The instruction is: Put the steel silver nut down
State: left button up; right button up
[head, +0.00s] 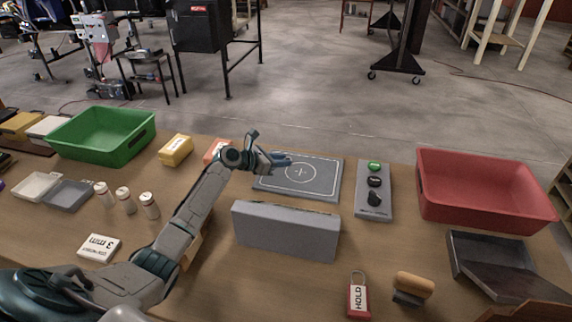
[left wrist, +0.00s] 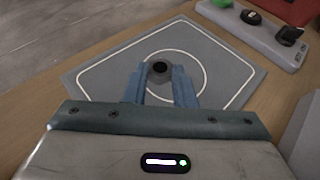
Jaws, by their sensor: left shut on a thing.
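My left gripper (head: 281,158) reaches in from the left over the left part of the grey mat (head: 322,185), which bears a white outline and a circle. In the left wrist view its two blue fingers (left wrist: 160,82) are shut on the steel nut (left wrist: 160,68), a small grey ring with a dark hole. The nut shows in front of the mat's circle; I cannot tell whether it touches the mat. In the head view the nut is too small to make out at the fingertips. My right gripper is not in view.
A grey block (head: 285,230) stands in front of the mat. A button panel (head: 374,203) is right of it, then a red bin (head: 485,208). A green bin (head: 90,150) is at the far left. White-capped bottles (head: 124,200) stand left of my arm.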

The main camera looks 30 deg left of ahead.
aim_at(285, 173)
pick_arm(q)
jog(key=shift+w+d+f, duration=0.1)
jog(key=shift+w+d, duration=0.45)
jog(key=shift+w, duration=0.05)
notch_tip(285, 173, down, 4)
jog(key=shift+r+p, duration=0.25)
jog(key=shift+p, duration=0.15)
jog(key=o, duration=1)
jog(key=shift+f, duration=0.1)
jog(key=shift+c, duration=0.2)
jog(key=b+v, duration=0.1)
jog(key=v, duration=1)
jog(key=shift+s+a+r, duration=0.15)
jog(key=shift+s+r, duration=0.15)
jog(key=shift+s, duration=0.15)
